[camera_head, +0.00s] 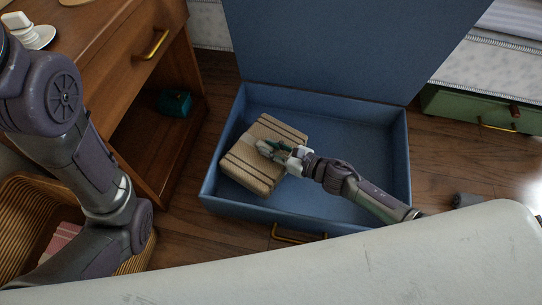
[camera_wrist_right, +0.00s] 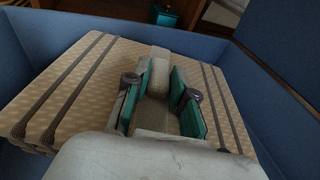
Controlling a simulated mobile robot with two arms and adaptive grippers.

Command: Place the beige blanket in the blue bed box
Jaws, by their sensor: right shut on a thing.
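The beige blanket (camera_head: 245,171) is folded, with dark stripes. It is at the left part of the open blue bed box (camera_head: 401,150), over the box's left side; I cannot tell whether it rests on the bottom. My right gripper (camera_head: 268,148) is shut on the blanket from above. In the right wrist view, the gripper's green-padded fingers (camera_wrist_right: 160,95) are on the middle of the blanket (camera_wrist_right: 75,85), with the blue box walls (camera_wrist_right: 272,95) around it. My left arm enters at the left of the head view, but its gripper is out of view.
A wooden nightstand (camera_head: 185,75) with a teal object (camera_head: 175,103) on its lower shelf stands left of the box. A wicker basket (camera_head: 28,215) is at the lower left. The box lid (camera_head: 335,45) stands open behind. A green drawer (camera_head: 470,108) is at the right.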

